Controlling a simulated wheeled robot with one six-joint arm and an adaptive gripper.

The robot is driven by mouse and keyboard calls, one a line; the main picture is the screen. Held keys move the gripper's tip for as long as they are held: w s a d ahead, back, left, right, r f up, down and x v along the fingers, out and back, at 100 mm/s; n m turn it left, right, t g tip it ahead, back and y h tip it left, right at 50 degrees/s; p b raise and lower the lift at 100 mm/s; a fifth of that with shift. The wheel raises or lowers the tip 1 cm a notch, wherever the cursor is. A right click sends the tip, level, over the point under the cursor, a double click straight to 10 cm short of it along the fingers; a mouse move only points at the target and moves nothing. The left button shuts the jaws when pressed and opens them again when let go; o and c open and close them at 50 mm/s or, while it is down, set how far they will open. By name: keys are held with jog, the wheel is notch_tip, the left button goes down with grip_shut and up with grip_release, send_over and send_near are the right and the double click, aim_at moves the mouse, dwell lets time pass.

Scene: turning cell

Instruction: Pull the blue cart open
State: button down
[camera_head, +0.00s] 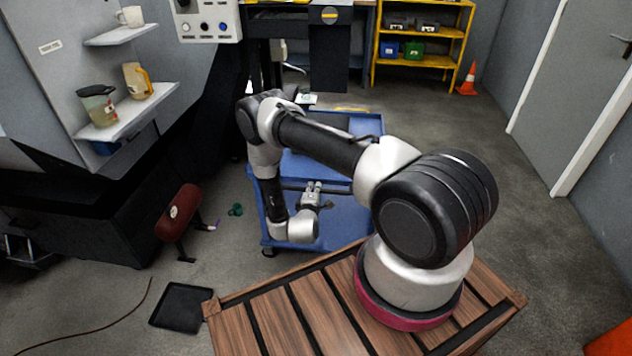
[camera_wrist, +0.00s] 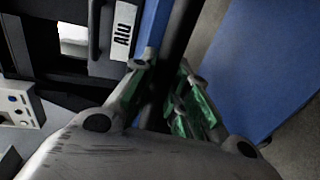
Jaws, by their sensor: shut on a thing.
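The blue cart (camera_head: 350,208) stands on the floor behind the wooden slatted surface, partly hidden by my arm. Its blue surfaces also show in the wrist view (camera_wrist: 262,65). My gripper (camera_head: 313,187) reaches down at the cart's near side. In the wrist view, my gripper's green-padded fingers (camera_wrist: 168,92) lie on either side of a dark bar (camera_wrist: 176,45), which looks like the cart's handle. The fingers are shut on this bar. The exact contact is partly hidden by the fingers.
A wooden slatted surface (camera_head: 285,320) lies in front of the cart. A dark red padded object (camera_head: 178,212) and a black tray (camera_head: 181,307) are at left. A yellow shelf (camera_head: 420,62) and an orange cone (camera_head: 468,80) stand behind. The floor right of the cart is clear.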

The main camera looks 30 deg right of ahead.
jog(key=f+v, duration=0.1)
jog(key=v, duration=0.6)
jog(key=shift+s+a+f, duration=0.25)
jog(key=shift+s+a, duration=0.05)
jog(key=shift+s, duration=0.15)
jog(key=c, duration=1.4)
grip_release()
jog(key=shift+o, duration=0.2)
jog(key=v, duration=1.2)
